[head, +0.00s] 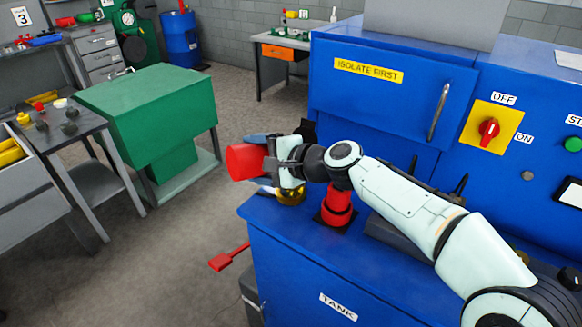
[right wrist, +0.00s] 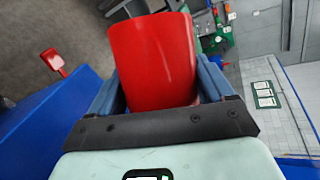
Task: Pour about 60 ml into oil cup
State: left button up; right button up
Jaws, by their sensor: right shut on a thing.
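My right gripper (head: 264,160) is shut on a red cylindrical container (head: 245,161). The container lies tipped on its side, in front of the blue tank's left corner. In the right wrist view the red container (right wrist: 157,62) fills the space between the two blue-grey fingers. Its mouth and contents cannot be made out. A brass-coloured cup (head: 291,196), probably the oil cup, sits on the tank top below my right wrist, partly hidden by it. No liquid stream shows. My left gripper is not in view.
A red upright fitting (head: 337,206) stands on the blue tank (head: 300,255) just right of the cup, under my forearm. A red-ended lever (head: 222,261) sticks out left of the tank. A green machine (head: 150,110) stands further left, with open floor between.

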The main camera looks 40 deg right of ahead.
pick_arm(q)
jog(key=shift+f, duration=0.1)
pick_arm(e)
jog(key=shift+r, duration=0.1)
jog(key=p, duration=0.1)
jog(key=n+h+p, duration=0.1)
jog(key=shift+s+a+f+n+g+p, duration=0.1)
jog(key=shift+a+f+n+g+p, duration=0.2)
jog(key=shift+f+p, duration=0.05)
jog(key=r+n+h+p, duration=0.1)
jog(key=p, duration=0.2)
jog(key=shift+a, duration=0.1)
jog(key=shift+w+f+g, duration=0.3)
jog(key=shift+w+f, duration=0.35)
jog(key=shift+f, duration=0.15)
jog(key=shift+s+r, duration=0.25)
jog(key=shift+s, duration=0.6)
jog(key=shift+w+f, duration=0.15)
jog(key=shift+w, duration=0.3)
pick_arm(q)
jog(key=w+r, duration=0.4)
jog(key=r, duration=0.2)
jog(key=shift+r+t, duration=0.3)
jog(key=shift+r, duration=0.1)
pick_arm(e)
jog(key=shift+s, duration=0.1)
jog(key=shift+s, duration=0.1)
